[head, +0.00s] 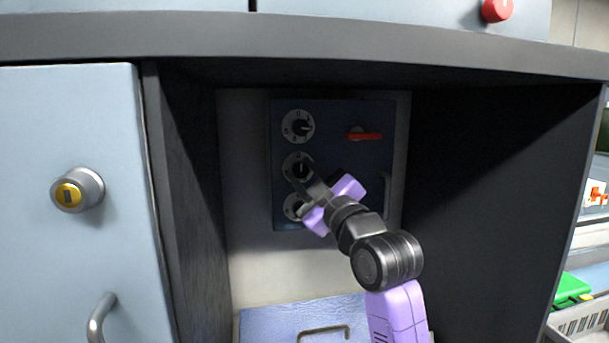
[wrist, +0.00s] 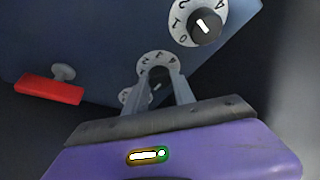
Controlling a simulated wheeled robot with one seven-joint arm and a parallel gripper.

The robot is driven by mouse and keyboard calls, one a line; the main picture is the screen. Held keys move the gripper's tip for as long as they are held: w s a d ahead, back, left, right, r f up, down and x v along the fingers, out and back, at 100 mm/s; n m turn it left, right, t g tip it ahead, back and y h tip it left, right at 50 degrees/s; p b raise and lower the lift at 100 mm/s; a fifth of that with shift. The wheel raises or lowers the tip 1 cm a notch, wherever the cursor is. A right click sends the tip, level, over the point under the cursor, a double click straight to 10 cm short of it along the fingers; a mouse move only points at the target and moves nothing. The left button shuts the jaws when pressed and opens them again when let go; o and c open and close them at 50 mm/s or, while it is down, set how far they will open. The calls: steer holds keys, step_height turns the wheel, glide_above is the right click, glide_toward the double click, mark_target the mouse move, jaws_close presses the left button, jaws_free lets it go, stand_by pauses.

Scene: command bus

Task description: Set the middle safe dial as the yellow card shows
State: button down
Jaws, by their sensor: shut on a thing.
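The dark blue safe (head: 340,110) has three dials in a column. The middle dial (head: 290,163) has a pale numbered ring and a dark knob; its ring shows in the wrist view (wrist: 157,58). My gripper (head: 303,175) is shut on the middle dial's knob, one finger on each side, also in the wrist view (wrist: 158,88). The fingers hide much of the knob, and I cannot read its setting. The top dial (head: 298,127) is clear in the head view. The bottom dial (head: 291,206) is partly hidden there but plain in the wrist view (wrist: 205,25). No yellow card shows.
A red handle (head: 365,135) sits right of the top dial. The safe is inside a recess with dark side walls (head: 490,170). A pale blue door with a yellow-faced lock (head: 68,194) is at left. A blue panel with a handle (head: 270,322) lies below.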

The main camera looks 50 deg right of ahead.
steer(key=c, duration=1.1)
jaws_free()
steer(key=shift+o, duration=0.2)
steer(key=b+v, duration=0.2)
steer(key=v, duration=0.5)
steer(key=shift+s, duration=0.35)
steer(key=shift+a, duration=0.15)
